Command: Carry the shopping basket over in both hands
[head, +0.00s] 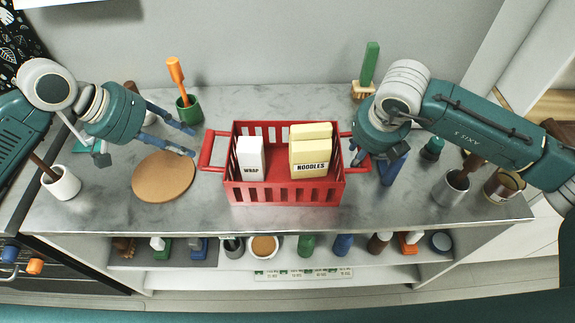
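A red slatted shopping basket (285,191) stands upright on the grey marbled counter (150,215). It holds a white WRAP box (250,158) and a pale yellow NOODLES box (311,157), with another yellow box behind. Its left handle (207,150) sticks out to the left. Its right handle (366,163) is partly hidden by my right gripper. My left gripper (193,142) is open and empty, its fingertips just left of the left handle and apart from it. My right gripper (374,163) is at the right handle, its fingers spread; whether they touch it is unclear.
A round cork mat (163,177), a white pot (62,184) and a green cup (188,109) with an orange-handled tool are on the left. A green-handled brush (368,70) stands behind; grey cup (454,190) and tin (502,186) stand right. Shelves below hold several small items.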

